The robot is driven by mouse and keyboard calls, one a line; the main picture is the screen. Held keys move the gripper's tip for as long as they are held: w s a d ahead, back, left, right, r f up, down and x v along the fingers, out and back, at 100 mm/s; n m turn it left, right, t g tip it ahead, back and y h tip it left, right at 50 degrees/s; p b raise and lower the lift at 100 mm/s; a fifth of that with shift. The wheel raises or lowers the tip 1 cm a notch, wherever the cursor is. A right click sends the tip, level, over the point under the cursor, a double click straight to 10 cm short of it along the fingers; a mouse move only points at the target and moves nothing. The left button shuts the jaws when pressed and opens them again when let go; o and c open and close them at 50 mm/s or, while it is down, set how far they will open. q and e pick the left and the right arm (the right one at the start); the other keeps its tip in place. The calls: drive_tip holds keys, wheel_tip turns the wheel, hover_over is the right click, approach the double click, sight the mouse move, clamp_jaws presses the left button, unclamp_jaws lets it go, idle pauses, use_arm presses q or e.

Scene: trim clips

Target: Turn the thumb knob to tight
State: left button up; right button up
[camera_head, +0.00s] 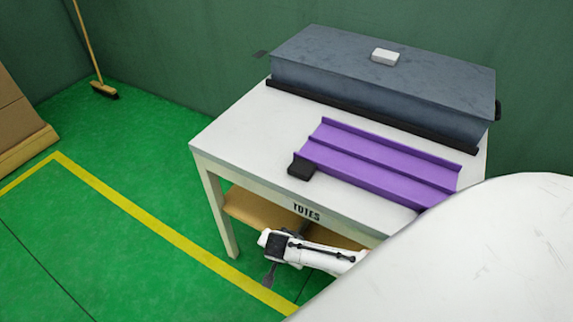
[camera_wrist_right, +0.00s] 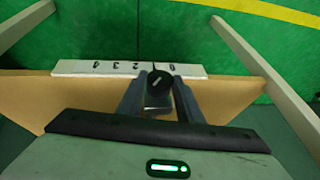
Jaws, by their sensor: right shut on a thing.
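The thumb knob (camera_wrist_right: 159,83) is a small dark round knob with a pale mark across its face, in the right wrist view. It sits at the edge of a white scale strip (camera_wrist_right: 95,68) whose upside-down digits run from 0 at right to 4 at left. The knob lies by the low-number end; its exact reading is too small to tell. My right gripper (camera_wrist_right: 158,102) is shut on the knob, one grey finger on each side. In the head view a white arm of mine reaches in front of the table; the knob cannot be made out there. My left gripper is not seen.
The white table (camera_head: 235,140) marked TOTES bears a purple channelled trim (camera_head: 375,160), a small black block (camera_head: 301,168) and a large grey box (camera_head: 385,75). A tan shelf (camera_head: 250,212) is underneath. A broom (camera_head: 103,90) stands by the wall.

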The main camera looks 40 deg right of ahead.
drive_tip(key=shift+s, duration=0.15)
use_arm(q)
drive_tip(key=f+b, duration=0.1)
drive_tip(key=b, duration=0.2)
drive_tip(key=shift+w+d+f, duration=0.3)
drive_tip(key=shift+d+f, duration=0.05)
use_arm(e)
drive_tip(key=t, duration=0.2)
drive_tip(key=m+t+y, duration=0.1)
drive_tip(key=t, duration=0.1)
drive_tip(key=t+y, duration=0.1)
drive_tip(key=t, duration=0.1)
drive_tip(key=shift+s+d+f+m, duration=0.2)
drive_tip(key=shift+s+f+m, duration=0.1)
drive_tip(key=shift+s+f, duration=0.05)
drive_tip(key=shift+t, duration=0.3)
drive_tip(key=shift+a, duration=0.1)
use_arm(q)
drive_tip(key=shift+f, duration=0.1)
use_arm(e)
drive_tip(key=o, duration=1)
drive_tip(key=shift+o, duration=0.2)
drive_tip(key=shift+r, duration=0.1)
